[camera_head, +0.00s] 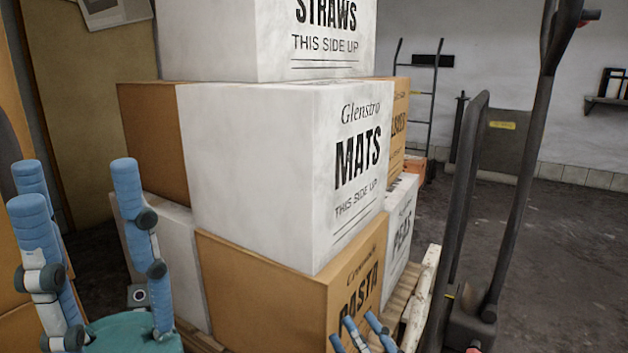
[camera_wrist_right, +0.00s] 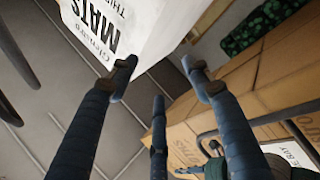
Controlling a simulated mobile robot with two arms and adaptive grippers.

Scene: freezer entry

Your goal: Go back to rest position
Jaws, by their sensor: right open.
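My left gripper (camera_head: 80,190) is at the lower left of the head view, blue fingers pointing up and spread apart, with nothing between them. It appears in front of the left side of the box stack. My right gripper (camera_head: 357,328) shows only its blue fingertips at the bottom edge, in front of the brown PASTA box (camera_head: 265,290). In the right wrist view its fingers (camera_wrist_right: 158,72) are spread and empty. The white MATS box (camera_head: 270,170) is beyond them and also shows at the top of the right wrist view (camera_wrist_right: 150,30).
A white STRAWS box (camera_head: 262,40) tops the stack, which stands on a wooden pallet (camera_head: 418,305). A dark upright handle (camera_head: 515,190) stands right of it. Brown cartons (camera_wrist_right: 265,80) fill the right of the wrist view. Floor (camera_head: 570,240) at the right is clear.

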